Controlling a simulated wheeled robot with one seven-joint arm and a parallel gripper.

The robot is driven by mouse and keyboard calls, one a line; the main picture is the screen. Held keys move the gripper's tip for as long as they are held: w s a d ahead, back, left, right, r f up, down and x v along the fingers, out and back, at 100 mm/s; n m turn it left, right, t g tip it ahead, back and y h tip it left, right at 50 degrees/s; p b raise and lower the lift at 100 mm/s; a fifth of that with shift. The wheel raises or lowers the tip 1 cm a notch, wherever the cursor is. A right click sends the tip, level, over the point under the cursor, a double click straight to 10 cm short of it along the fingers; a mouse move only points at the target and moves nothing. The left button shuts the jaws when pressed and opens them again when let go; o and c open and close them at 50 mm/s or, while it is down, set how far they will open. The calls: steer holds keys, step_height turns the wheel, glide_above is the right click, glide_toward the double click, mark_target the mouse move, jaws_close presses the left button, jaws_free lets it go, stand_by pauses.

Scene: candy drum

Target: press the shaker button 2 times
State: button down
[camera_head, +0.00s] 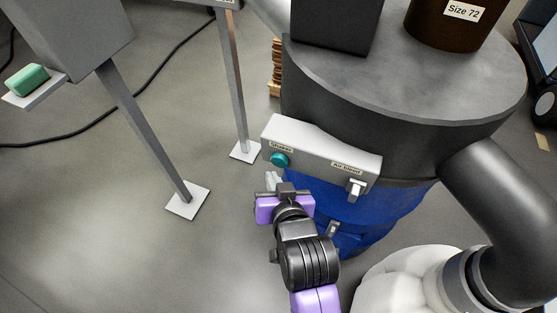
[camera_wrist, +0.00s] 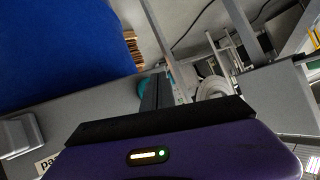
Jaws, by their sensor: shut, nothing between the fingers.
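The teal round shaker button (camera_head: 279,160) is on the left end of the grey control panel (camera_head: 318,148), under a small label that appears to read "Shaker". In the wrist view the button (camera_wrist: 144,86) shows partly, with the rest hidden behind my fingers. My gripper (camera_head: 271,179) is shut and empty, with its fingertips just below and slightly left of the button in the head view. In the wrist view the gripper (camera_wrist: 157,92) lies right beside the button. I cannot tell whether the fingertips touch it.
A white switch (camera_head: 355,188) is on the panel's right end. The panel is mounted on a large dark drum (camera_head: 400,130) with a blue lower part (camera_head: 325,205). A thin stand (camera_head: 238,95) is left of the panel.

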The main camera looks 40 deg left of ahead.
steer(key=s, duration=0.2)
steer(key=s+d+p, duration=0.1)
steer(key=s, duration=0.1)
stand_by(0.9)
steer(key=w+d+r+t+y, duration=0.2)
steer(key=d+r+t, duration=0.1)
steer(key=r, duration=0.4)
steer(key=s+d+m+t+h, duration=0.2)
steer(key=d, duration=0.7)
steer(key=s+d+m+t+h, duration=0.2)
steer(key=d+t, duration=0.1)
steer(key=d, duration=0.5)
steer(key=s+d+m+g+h, duration=0.1)
steer(key=s+d+m+h, duration=0.2)
steer(key=s+d, duration=1.5)
steer(key=d+h, duration=0.3)
steer(key=h, duration=0.1)
steer(key=shift+s+d+r+m+h, duration=0.2)
steer(key=shift+s+m+h, duration=0.1)
steer(key=shift+s, duration=0.1)
